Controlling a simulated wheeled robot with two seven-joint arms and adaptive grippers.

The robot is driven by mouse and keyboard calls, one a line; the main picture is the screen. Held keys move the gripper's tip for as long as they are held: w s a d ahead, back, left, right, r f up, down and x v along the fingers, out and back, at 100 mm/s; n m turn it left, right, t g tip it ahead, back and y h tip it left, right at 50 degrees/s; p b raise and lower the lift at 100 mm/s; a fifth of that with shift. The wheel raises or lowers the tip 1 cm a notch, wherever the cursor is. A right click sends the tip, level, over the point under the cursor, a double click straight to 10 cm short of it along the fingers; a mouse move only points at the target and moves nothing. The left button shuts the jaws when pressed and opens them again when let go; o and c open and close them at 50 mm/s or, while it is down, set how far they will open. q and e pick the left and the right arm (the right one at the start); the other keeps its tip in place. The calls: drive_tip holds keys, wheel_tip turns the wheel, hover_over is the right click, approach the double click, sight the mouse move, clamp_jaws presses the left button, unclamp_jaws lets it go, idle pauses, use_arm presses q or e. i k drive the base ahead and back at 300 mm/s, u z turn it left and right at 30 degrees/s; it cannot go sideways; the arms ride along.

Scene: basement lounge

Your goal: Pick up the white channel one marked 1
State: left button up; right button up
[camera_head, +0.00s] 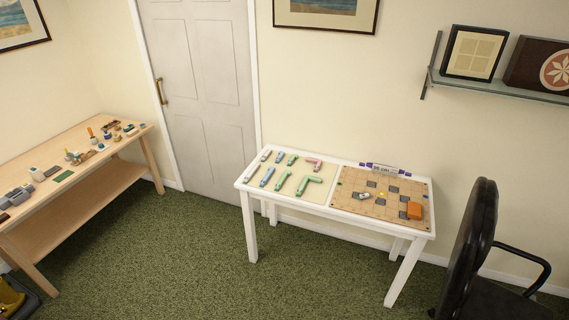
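A white table (246,185) stands against the far wall. At the left end of its top lie two short whitish channel pieces, one farther back (265,155) and one nearer the front (252,173). Both are too small to read any number on them. Blue pieces (267,177) and green pieces (283,180) lie to their right, with a green angled piece (310,186) and a pink angled piece (313,162). Neither of my grippers shows in the head view.
A tan board (345,205) with dark squares, an orange block (414,210) and a small white object (363,195) covers the table's right half. A black chair (470,245) stands at right, a wooden bench (95,160) at left. Green carpet (190,250) in front is clear.

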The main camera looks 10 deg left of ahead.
sight(365, 194)
drive_tip(key=z, duration=0.4)
drive_tip(key=i, duration=1.35)
drive_tip(key=u, duration=0.75)
